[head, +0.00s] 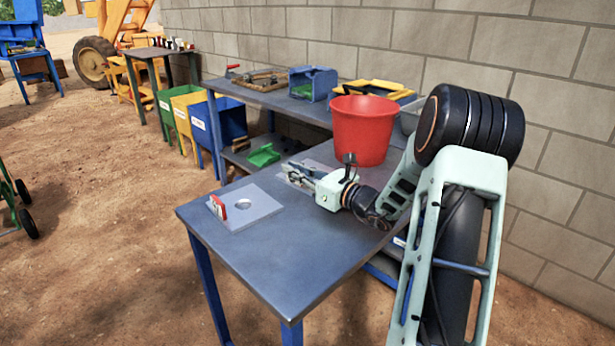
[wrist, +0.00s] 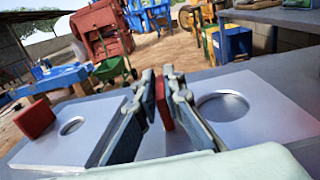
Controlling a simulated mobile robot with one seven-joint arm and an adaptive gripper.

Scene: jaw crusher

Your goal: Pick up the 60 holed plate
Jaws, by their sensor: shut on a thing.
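Two flat grey holed plates are at the near blue-grey table. One plate (head: 262,204) lies toward the table's left end, with a red and white upright tab (head: 218,207); in the wrist view this plate (wrist: 97,112) is at left with its red tab (wrist: 36,116). The other plate (wrist: 270,112) is at right in the wrist view and its hole looks larger. My gripper (head: 292,172) is over that plate in the head view, largely covering it. Its fingers (wrist: 164,95) are shut on a red tab. I cannot read a 60, nor tell whether the plate is raised.
A red bucket (head: 362,130) stands close behind my gripper. A bench (head: 255,97) against the block wall carries a blue box (head: 313,83) and tools. A green tray (head: 263,155) lies on a lower shelf. The table's front part is clear.

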